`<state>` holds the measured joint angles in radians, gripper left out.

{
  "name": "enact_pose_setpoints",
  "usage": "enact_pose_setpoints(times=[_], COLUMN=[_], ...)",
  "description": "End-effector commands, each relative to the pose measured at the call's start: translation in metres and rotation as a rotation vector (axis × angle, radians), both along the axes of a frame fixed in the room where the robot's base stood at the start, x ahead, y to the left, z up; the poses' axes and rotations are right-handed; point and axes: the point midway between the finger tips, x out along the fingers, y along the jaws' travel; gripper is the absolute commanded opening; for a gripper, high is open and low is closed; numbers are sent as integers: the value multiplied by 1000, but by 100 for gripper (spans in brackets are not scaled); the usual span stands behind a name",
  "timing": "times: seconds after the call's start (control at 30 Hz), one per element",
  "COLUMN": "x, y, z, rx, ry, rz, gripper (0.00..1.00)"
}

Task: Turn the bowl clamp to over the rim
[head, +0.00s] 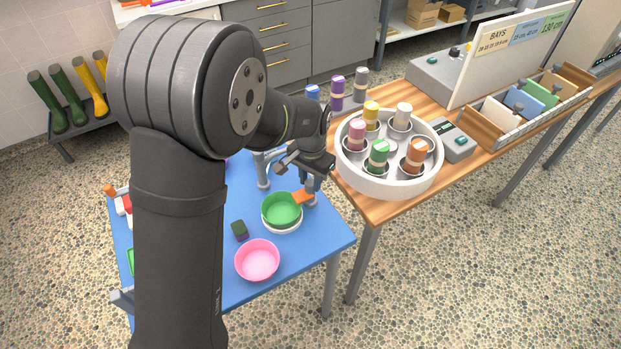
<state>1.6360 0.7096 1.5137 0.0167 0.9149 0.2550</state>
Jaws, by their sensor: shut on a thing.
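A green bowl (281,209) sits in a white ring or dish on the blue table. The orange clamp (303,198) is at the bowl's right side, by a short grey post (311,187). Its left end appears to reach the bowl's right rim in this view; whether it touches the rim I cannot tell. My gripper (309,181) points down at the clamp and is shut on it. The fingertips are small and partly hidden, so the exact grip is unclear.
A pink bowl (257,260) and a small dark block (239,230) stand close to the green bowl. A grey frame (263,170) stands behind it. On the wooden table at right is a round white tray (390,184) with several coloured bottles.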

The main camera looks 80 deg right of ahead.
Motion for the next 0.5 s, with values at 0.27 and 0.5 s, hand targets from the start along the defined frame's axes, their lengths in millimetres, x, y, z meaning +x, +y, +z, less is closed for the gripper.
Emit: enact_pose_setpoints(times=[0.27, 0.5], x=[0, 0], y=[-1, 0], z=[1, 1], rx=[-2, -1], ry=[0, -1], rz=[0, 1], gripper=[50, 50])
